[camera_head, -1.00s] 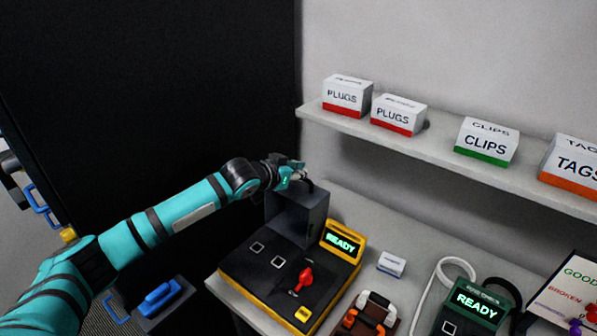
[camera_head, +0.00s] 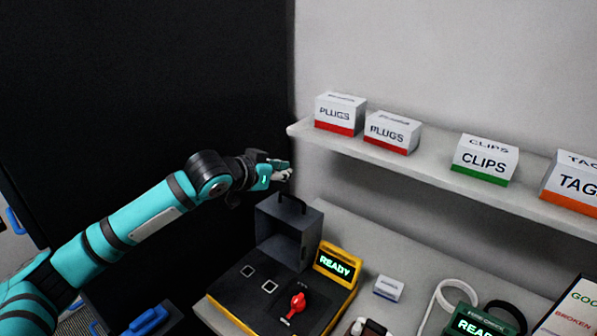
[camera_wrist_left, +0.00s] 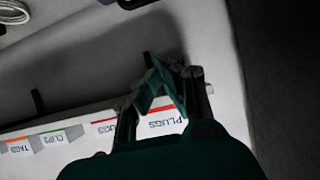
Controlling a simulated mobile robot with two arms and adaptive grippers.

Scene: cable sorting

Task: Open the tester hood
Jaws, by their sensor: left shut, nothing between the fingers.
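The tester (camera_head: 245,297) is a yellow-edged box with a dark top, a red knob (camera_head: 298,303) and a screen (camera_head: 335,265) reading READY. Its dark grey hood (camera_head: 309,240) stands raised at the back, with its hollow side facing forward. A black handle (camera_head: 293,203) is on the hood's upper edge. My left gripper (camera_head: 284,171) is above the hood handle, apart from it, shut and empty. In the left wrist view its closed fingers (camera_wrist_left: 165,85) show in front of the wall and shelf boxes. My right gripper is not in view.
A shelf (camera_head: 420,168) with PLUGS, CLIPS (camera_head: 484,161) and TAGS boxes runs along the wall, right of my left gripper. A green READY device (camera_head: 472,322), cables and a small white box (camera_head: 388,288) are on the counter. A black panel (camera_head: 150,90) stands at left.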

